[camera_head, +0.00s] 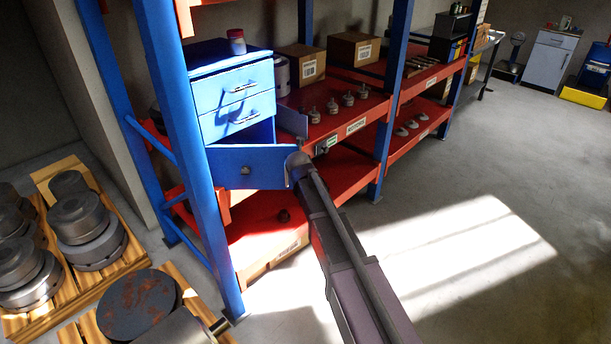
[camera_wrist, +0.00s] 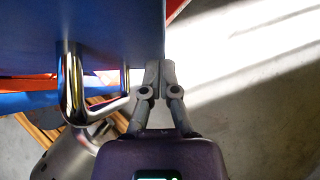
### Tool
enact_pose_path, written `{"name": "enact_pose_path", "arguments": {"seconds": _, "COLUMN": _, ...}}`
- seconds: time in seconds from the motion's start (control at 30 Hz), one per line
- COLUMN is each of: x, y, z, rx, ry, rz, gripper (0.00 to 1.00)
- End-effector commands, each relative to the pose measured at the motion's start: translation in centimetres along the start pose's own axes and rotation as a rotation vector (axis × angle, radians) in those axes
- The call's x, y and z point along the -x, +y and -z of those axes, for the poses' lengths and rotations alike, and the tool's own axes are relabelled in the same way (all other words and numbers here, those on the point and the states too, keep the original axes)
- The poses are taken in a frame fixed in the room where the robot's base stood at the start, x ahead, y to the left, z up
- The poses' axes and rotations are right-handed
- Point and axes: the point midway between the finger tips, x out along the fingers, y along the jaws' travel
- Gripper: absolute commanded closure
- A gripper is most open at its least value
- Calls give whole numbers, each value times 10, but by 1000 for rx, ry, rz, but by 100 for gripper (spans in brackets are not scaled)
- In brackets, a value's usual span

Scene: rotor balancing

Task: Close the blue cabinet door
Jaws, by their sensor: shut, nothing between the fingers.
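The blue cabinet (camera_head: 235,100) stands on the rack's shelf, with two drawer fronts at its top. Its blue door (camera_head: 232,165) stands open below the drawers and sticks out toward the right. My arm reaches the door's free right end in the head view; the fingers are hidden there. In the wrist view, my gripper (camera_wrist: 160,68) is shut and empty, its fingertips at the edge of the blue door panel (camera_wrist: 100,22). I cannot tell whether they touch it. A shiny metal handle (camera_wrist: 72,85) shows left of the fingers.
Red shelves (camera_head: 345,170) with blue posts (camera_head: 185,130) surround the cabinet. Cardboard boxes (camera_head: 353,48) and small metal parts (camera_head: 332,105) stand on the upper shelf. Heavy metal rotors (camera_head: 85,225) lie on wooden pallets at the left. The floor (camera_head: 470,240) at the right is clear.

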Motion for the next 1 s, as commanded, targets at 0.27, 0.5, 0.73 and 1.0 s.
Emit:
{"name": "enact_pose_path", "arguments": {"seconds": 0.27, "x": 1, "y": 8, "z": 1, "rx": 7, "ry": 0, "rz": -7, "gripper": 100}}
{"name": "enact_pose_path", "arguments": {"seconds": 0.5, "x": 2, "y": 8, "z": 2, "rx": 6, "ry": 0, "rz": -7, "gripper": 100}}
{"name": "enact_pose_path", "arguments": {"seconds": 0.73, "x": 11, "y": 8, "z": 11, "rx": 7, "ry": 0, "rz": -8, "gripper": 100}}
{"name": "enact_pose_path", "arguments": {"seconds": 1.0, "x": 36, "y": 8, "z": 20, "rx": 7, "ry": 0, "rz": -8, "gripper": 100}}
